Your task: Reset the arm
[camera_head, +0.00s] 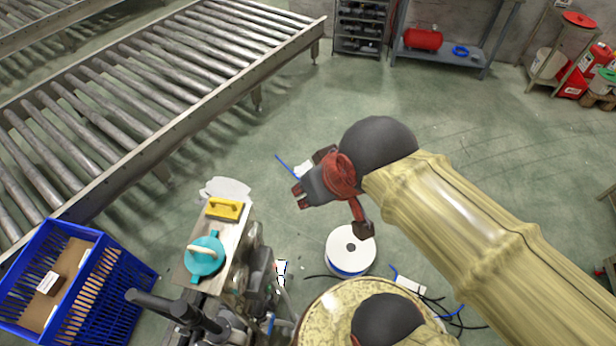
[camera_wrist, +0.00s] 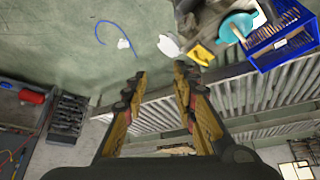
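My gripper (camera_head: 340,188) shows in the head view at the end of my arm, over open green floor between the roller conveyor and the white spool. In the wrist view my gripper (camera_wrist: 160,78) has its two fingers spread apart, with a clear gap between them. Nothing is held between the fingers. My arm reaches in from the lower right of the head view, in a tan sleeve. The fingers touch nothing that I can see.
A roller conveyor (camera_head: 150,85) runs along the upper left. A cart top (camera_head: 222,240) carries a yellow-handled tool (camera_head: 224,209) and a teal lid (camera_head: 205,256). A blue crate (camera_head: 120,290) stands lower left. A white spool (camera_head: 350,247) is below my gripper. Shelves line the back.

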